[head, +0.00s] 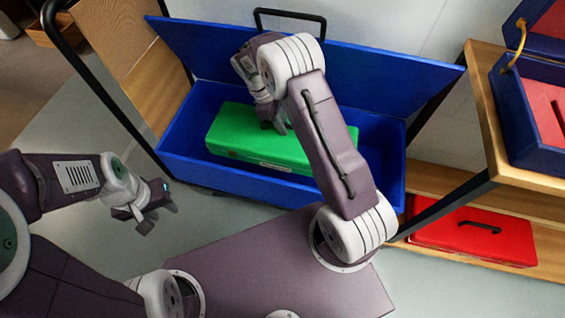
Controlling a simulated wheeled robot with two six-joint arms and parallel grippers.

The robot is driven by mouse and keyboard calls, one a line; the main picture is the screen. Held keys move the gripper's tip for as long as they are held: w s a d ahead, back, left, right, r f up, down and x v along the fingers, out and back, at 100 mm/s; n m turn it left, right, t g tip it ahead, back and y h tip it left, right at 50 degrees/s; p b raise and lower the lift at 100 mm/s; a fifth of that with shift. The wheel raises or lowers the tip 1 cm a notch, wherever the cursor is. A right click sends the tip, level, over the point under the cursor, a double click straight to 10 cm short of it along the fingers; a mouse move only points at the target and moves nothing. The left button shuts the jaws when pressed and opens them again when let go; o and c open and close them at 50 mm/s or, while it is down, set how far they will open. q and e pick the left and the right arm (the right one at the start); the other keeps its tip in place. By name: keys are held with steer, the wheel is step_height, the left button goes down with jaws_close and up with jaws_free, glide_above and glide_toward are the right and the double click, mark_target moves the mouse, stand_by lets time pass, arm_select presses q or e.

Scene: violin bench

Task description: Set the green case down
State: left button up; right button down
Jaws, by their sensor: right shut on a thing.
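The green case (300,152) is a long box with a pale label on its front side. It lies roughly level within the walls of an open blue chest (195,176). Whether it touches the chest floor is hidden. My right gripper (274,125) reaches down from above onto the top of the case and is shut on it, around its handle as far as shows. My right forearm covers part of the case's right half. My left gripper (158,214) is empty, with its fingers apart, in front of the chest's left end.
The chest's blue lid (390,80) stands raised behind it. At right, a wooden shelf unit (482,110) holds another blue case (535,115) with red lining above and a red case (475,238) below. A black rail (110,100) runs along the left. Some grey floor is clear.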

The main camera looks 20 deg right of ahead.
steer(key=f+b, duration=0.1)
steer(key=f, duration=0.1)
steer(key=f+b, duration=0.3)
steer(key=f, duration=0.1)
steer(key=shift+w+f+b, duration=0.15)
steer(key=shift+w+b, duration=0.1)
steer(key=shift+b, duration=0.05)
step_height(320, 180, down, 10)
steer(key=b, duration=0.6)
steer(key=c, duration=1.4)
jaws_free()
